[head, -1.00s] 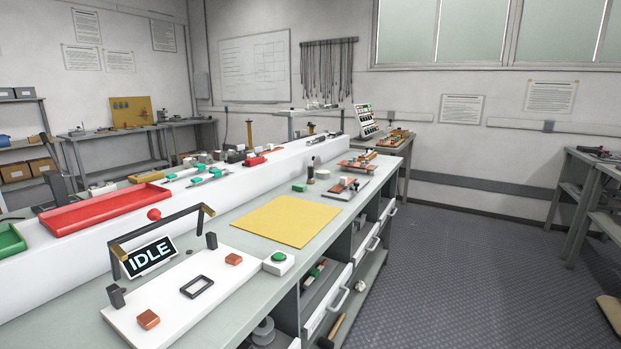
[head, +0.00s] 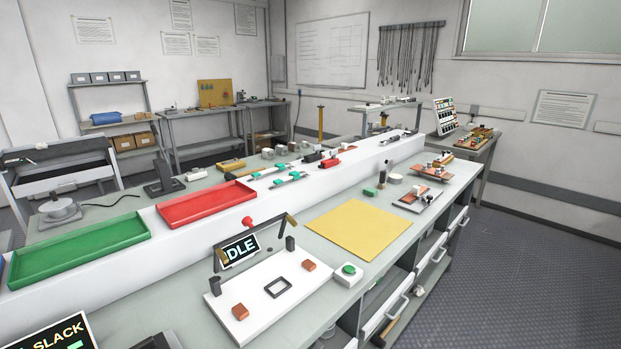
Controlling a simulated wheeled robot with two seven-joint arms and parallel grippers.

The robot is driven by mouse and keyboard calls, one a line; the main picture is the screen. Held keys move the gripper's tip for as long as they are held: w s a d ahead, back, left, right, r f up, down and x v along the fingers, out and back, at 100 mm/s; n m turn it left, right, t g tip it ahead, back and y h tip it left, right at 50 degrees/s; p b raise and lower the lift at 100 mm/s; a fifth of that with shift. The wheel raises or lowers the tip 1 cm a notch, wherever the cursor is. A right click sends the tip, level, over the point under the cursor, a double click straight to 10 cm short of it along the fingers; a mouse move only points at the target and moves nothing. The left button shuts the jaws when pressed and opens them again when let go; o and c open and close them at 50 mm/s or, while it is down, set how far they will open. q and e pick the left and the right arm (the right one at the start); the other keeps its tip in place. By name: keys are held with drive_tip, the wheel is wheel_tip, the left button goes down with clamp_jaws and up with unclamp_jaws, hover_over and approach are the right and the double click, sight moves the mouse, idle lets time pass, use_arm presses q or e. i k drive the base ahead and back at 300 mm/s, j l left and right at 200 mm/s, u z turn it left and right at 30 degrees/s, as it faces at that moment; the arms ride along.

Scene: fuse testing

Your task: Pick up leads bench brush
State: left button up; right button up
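I cannot make out a bench brush clearly in the head view. Dark leads (head: 410,58) hang in a row from a rack on the back wall. Below them stands a bench with a pale top (head: 372,107), which bears small items too small to name. Neither of my grippers is in view.
A long workbench fills the middle, with a green tray (head: 75,250), a red tray (head: 205,204), a yellow mat (head: 358,229) and a white test plate (head: 271,288). Open floor (head: 520,275) lies to the right. Shelving (head: 118,121) and a side bench (head: 205,140) stand at the back left.

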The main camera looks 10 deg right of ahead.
sight(382, 184)
drive_tip(key=l+u, duration=0.95)
drive_tip(key=k+l+u, duration=0.1)
drive_tip(key=l+u, duration=0.35)
drive_tip(key=k+l+u, duration=0.2)
drive_tip(key=l+u, duration=0.3)
